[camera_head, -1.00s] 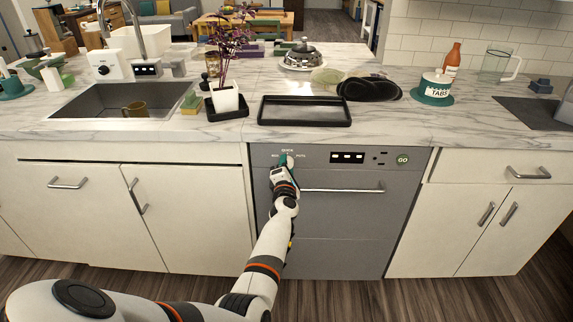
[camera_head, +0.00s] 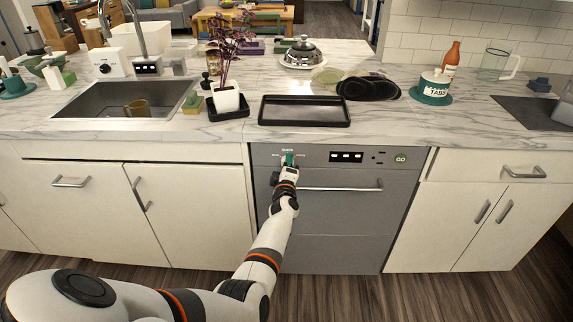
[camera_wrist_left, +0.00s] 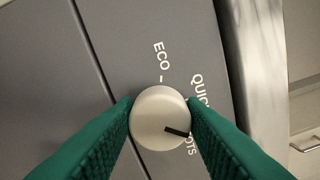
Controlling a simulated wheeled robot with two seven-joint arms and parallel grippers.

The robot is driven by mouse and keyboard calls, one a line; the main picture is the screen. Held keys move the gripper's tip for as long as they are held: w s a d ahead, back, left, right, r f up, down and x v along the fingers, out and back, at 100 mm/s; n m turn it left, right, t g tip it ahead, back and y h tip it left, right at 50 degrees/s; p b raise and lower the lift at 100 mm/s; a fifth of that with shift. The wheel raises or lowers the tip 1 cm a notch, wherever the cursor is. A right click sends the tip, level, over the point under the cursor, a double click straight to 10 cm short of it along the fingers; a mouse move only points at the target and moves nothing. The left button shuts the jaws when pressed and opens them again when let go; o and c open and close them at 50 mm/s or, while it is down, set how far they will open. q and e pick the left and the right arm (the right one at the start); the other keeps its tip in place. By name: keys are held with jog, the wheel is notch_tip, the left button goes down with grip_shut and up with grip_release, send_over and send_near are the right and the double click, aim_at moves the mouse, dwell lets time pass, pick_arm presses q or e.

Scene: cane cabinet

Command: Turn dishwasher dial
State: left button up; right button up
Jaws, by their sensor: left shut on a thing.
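The dishwasher (camera_head: 330,215) is the grey front under the counter. Its pale round dial (camera_wrist_left: 158,120) shows in the wrist view, with a dark pointer mark toward the right, near letters ending in "OTS". "ECO" and part of "QUICK" are printed around it. My left gripper (camera_head: 289,160) is at the upper left of the dishwasher's panel, its green fingers hiding the dial in the head view. In the wrist view the fingers (camera_wrist_left: 160,112) are shut on the dial, one on each side. My right gripper is not in view.
A bar handle (camera_head: 342,188) crosses the dishwasher door just right of my left wrist. A black tray (camera_head: 305,110) sits on the counter above.

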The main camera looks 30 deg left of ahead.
pick_arm(q)
jog(key=shift+r+m, duration=0.1)
jog(key=shift+m, duration=0.2)
jog(key=o, duration=1)
jog(key=shift+p+v, duration=3.8)
jog(key=shift+v, duration=2.15)
